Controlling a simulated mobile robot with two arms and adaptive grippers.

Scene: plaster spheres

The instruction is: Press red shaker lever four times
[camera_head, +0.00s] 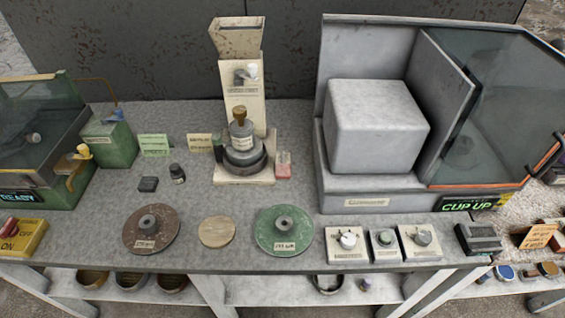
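A cream stand with a hopper-like top (237,36) rises at the back middle of the bench. In front of it a stack of dark grey round parts (244,163) with a brass knob (239,115) sits on a pale base (244,178); this looks like the shaker. A small red block (284,171) with a pale upper part is at the right side of that base, and looks like the red lever. Its exact shape is too small to tell. Nothing touches it. Neither of my grippers shows in the head view.
The grey bench (200,258) holds a brown disc (151,243), a wooden disc (217,233) and a green disc (284,244) in front. A large grey machine (375,130) stands right of the shaker. A yellow ON/OFF box (22,240) is at left.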

